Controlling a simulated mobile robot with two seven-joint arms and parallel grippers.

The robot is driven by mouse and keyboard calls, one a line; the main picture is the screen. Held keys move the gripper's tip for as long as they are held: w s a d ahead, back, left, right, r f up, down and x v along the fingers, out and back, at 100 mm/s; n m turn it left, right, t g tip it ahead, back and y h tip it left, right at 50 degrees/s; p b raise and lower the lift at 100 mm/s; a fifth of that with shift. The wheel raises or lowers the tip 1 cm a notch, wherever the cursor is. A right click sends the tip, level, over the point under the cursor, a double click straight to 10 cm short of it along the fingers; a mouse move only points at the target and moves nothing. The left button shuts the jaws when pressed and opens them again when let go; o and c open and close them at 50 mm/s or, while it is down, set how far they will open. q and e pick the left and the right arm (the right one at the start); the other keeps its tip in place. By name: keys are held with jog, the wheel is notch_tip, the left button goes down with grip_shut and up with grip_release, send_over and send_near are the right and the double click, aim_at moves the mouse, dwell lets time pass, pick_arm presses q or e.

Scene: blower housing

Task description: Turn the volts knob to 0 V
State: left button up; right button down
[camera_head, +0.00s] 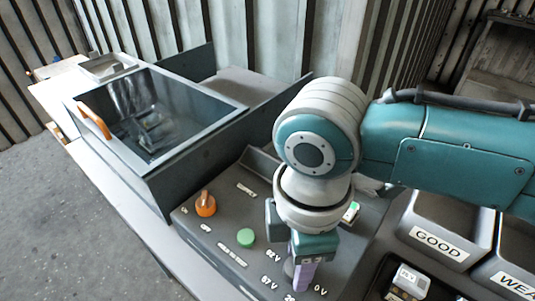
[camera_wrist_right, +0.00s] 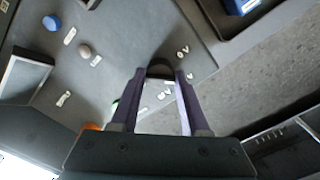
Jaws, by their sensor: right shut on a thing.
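The volts knob (camera_wrist_right: 160,69) is a dark round knob on the grey control panel (camera_head: 222,262). It sits between the fingertips of my right gripper (camera_wrist_right: 161,74) in the wrist view. My right gripper (camera_head: 302,272) reaches down onto the panel in the head view, its purple fingers closed on the knob and largely covering it. Voltage labels ring the knob, with the 0 V label (camera_head: 320,291) just right of the fingers. I cannot tell which label the knob points to. My left gripper is not in view.
An orange knob (camera_head: 205,204) and a green button (camera_head: 246,237) are on the panel's left. A box with a clear lid and orange handle (camera_head: 95,121) stands behind left. Bins marked GOOD (camera_head: 437,243) and WEA... (camera_head: 515,284) are at right.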

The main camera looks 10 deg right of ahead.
jog(key=n+p, duration=0.1)
jog(key=n, duration=0.3)
jog(key=shift+r+n, duration=0.1)
jog(key=shift+n, duration=2.5)
jog(key=shift+c, duration=1.9)
grip_release()
notch_tip(320, 180, up, 10)
jog(key=p, duration=0.1)
